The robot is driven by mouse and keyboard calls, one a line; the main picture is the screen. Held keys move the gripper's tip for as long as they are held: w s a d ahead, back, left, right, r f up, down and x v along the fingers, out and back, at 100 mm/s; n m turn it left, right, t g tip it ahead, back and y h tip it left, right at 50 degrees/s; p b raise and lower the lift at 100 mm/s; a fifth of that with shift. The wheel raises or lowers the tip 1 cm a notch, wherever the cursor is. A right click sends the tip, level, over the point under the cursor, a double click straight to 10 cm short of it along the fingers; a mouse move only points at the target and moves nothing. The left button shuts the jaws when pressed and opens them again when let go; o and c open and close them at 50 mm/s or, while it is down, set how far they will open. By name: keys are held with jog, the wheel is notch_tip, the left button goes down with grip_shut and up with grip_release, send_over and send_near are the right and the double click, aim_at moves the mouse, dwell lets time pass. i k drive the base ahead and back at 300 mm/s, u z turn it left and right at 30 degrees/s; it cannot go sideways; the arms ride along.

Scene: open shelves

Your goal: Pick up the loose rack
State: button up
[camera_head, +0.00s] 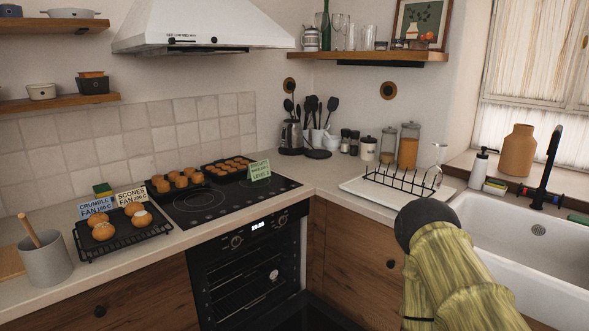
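A black wire rack (397,181) stands on a white board (361,191) on the right counter, left of the sink. It looks empty, with upright prongs. A second dark wire rack (92,253) lies on the left counter with several buns (138,216) on it. I cannot tell from this view which one is meant by the loose rack. Part of my arm, yellow-green with a dark rounded end, rises at the lower right in front of the counter edge. My gripper's fingers are not visible.
A black hob (209,201) with two trays of baked goods sits above the oven (250,268). A sink (530,245) with a black tap (547,168) is at the right. Jars and a utensil holder (291,137) stand in the corner. The counter before the corner is clear.

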aim_at(247, 274)
jog(key=k, duration=0.6)
jog(key=u, duration=0.55)
jog(key=i, duration=1.05)
jog(key=z, duration=0.1)
